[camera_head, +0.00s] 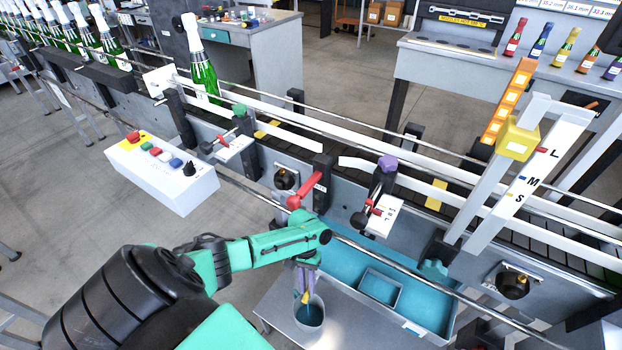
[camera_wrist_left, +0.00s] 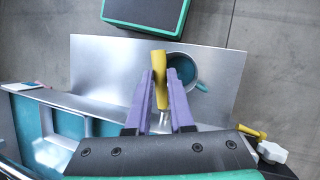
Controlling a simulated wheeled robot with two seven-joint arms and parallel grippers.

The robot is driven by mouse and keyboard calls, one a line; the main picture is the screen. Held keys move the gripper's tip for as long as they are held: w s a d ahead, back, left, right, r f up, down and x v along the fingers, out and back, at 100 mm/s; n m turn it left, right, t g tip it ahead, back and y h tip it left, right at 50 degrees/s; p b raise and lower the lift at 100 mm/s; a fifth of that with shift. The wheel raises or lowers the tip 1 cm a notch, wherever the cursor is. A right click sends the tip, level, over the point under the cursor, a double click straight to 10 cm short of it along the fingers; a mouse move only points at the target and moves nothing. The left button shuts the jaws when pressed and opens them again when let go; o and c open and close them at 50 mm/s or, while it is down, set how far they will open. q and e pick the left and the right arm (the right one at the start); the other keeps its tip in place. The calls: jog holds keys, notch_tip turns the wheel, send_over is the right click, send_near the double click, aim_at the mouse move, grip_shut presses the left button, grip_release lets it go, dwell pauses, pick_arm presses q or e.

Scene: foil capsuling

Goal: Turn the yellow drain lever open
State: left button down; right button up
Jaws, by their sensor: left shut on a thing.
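The yellow drain lever (camera_wrist_left: 160,80) stands upright in the left wrist view, between the two purple fingers of my left gripper (camera_wrist_left: 162,100), which is shut on it. A short metal stub shows below its lower end. In the head view my left gripper (camera_head: 307,268) points down below the conveyor, and only a small yellow piece of the lever (camera_head: 305,297) shows under the fingers. The valve body is mostly hidden. My right gripper is not in view.
A grey cup (camera_head: 310,314) stands just below the lever on a metal shelf (camera_head: 366,325). A blue-lined tray (camera_head: 343,255) lies under the conveyor. Another yellow handle (camera_wrist_left: 252,132) and a white knob (camera_wrist_left: 272,152) show right of my fingers. A rail (camera_head: 390,262) crosses close by.

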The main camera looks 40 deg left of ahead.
pick_arm(q)
jog(key=shift+a+m+y, duration=0.25)
jog(key=shift+m+y, duration=0.05)
jog(key=shift+m, duration=0.5)
jog(key=c, duration=0.8)
grip_release()
